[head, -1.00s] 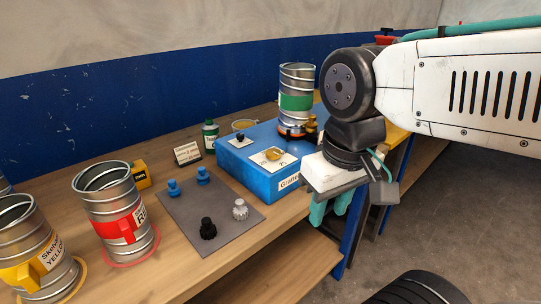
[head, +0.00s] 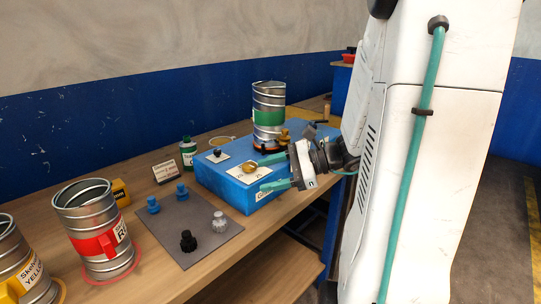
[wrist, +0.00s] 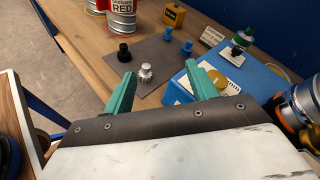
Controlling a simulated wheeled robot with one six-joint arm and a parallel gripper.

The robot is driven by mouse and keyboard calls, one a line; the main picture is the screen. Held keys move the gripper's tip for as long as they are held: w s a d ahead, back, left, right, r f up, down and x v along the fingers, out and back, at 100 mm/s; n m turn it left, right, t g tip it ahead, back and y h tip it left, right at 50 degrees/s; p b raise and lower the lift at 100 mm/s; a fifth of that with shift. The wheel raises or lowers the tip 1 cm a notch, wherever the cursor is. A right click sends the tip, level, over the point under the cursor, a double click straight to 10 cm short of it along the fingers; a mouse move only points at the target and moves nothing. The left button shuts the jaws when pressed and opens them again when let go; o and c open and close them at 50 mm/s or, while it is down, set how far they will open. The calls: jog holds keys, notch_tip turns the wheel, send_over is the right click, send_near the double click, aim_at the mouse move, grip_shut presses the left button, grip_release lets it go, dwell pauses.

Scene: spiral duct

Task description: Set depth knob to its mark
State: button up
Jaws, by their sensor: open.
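A blue box (head: 236,190) stands on the bench with a round brass-yellow knob (head: 249,168) on a white marked card on its top. A small black knob (head: 217,153) sits on a second white card behind it. I cannot tell which one is the depth knob, and the marks are too small to read. My gripper (head: 266,173) is open and empty at the box's right front, its teal fingers pointing left, the upper one close to the brass knob. In the wrist view my gripper (wrist: 160,71) shows spread fingers, with the brass knob (wrist: 234,84) right of them.
A grey mat (head: 190,229) left of the box holds two blue knobs, a black knob (head: 188,241) and a pale knob (head: 219,222). A green-banded duct (head: 268,117) stands behind the brass knob. A red-labelled duct (head: 92,232) stands at left. A green bottle (head: 188,153) stands behind the box.

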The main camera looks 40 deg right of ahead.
jog(key=s+d+f+m+t+h, duration=0.2)
jog(key=d+m+t+h, duration=0.3)
jog(key=d, duration=0.5)
jog(key=s+d+f+m+t+h, duration=0.2)
jog(key=d+m+t+h, duration=0.15)
jog(key=d+m, duration=0.55)
jog(key=w+d+n, duration=0.1)
jog(key=w, duration=0.6)
jog(key=shift+w+d+f+n+h, duration=0.15)
jog(key=shift+w+n+h, duration=0.15)
jog(key=shift+w+h, duration=0.05)
jog(key=shift+g, duration=0.25)
jog(key=c, duration=1)
